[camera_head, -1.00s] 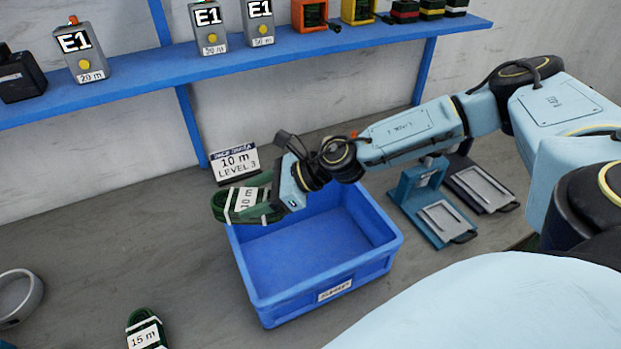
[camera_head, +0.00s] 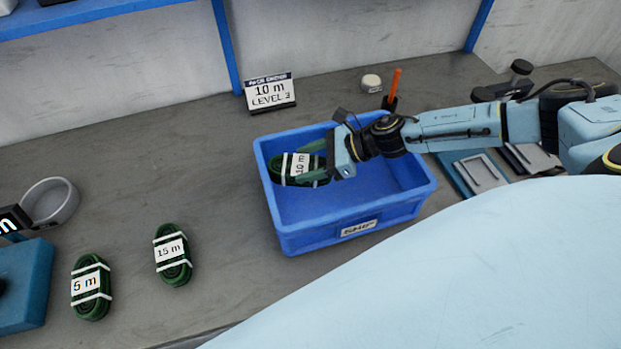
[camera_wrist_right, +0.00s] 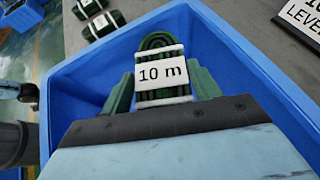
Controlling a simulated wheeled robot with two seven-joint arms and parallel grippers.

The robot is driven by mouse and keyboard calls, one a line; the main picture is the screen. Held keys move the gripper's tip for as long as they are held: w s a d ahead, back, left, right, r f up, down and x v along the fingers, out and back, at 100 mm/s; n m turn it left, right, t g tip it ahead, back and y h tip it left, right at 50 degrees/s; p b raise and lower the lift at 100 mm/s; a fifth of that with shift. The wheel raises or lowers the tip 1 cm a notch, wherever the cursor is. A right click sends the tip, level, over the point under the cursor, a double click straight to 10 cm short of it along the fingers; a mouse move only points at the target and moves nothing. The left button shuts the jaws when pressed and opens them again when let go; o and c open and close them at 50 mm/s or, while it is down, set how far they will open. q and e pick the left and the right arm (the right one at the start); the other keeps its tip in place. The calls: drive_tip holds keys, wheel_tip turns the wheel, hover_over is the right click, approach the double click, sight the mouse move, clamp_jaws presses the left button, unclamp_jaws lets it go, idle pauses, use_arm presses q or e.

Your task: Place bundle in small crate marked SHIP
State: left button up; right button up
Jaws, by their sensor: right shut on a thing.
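The green bundle (camera_head: 297,164) with a white "10 m" label is inside the blue crate (camera_head: 300,235) marked SHIP, at its left end. My right gripper (camera_head: 318,166) is shut on the bundle from the right. In the right wrist view the bundle (camera_wrist_right: 160,62) sits between the two green fingers (camera_wrist_right: 162,88), with the blue crate (camera_wrist_right: 85,75) walls around it. Whether the bundle touches the crate floor cannot be told. My left gripper is not in view.
A "15 m" bundle (camera_head: 172,255) and a "5 m" bundle (camera_head: 91,288) lie on the grey table to the left. A "10 m LEVEL 3" sign (camera_head: 270,93) stands behind the crate. The crate's right part is empty.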

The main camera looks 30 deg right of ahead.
drive_tip(key=shift+f+b, duration=0.65)
drive_tip(key=shift+f, duration=2.8)
drive_tip(key=shift+f, duration=0.15)
drive_tip(key=o, duration=1.4)
drive_tip(key=shift+c, duration=0.2)
drive_tip(key=shift+r, duration=0.2)
drive_tip(key=v, duration=1.2)
drive_tip(key=shift+b, duration=0.3)
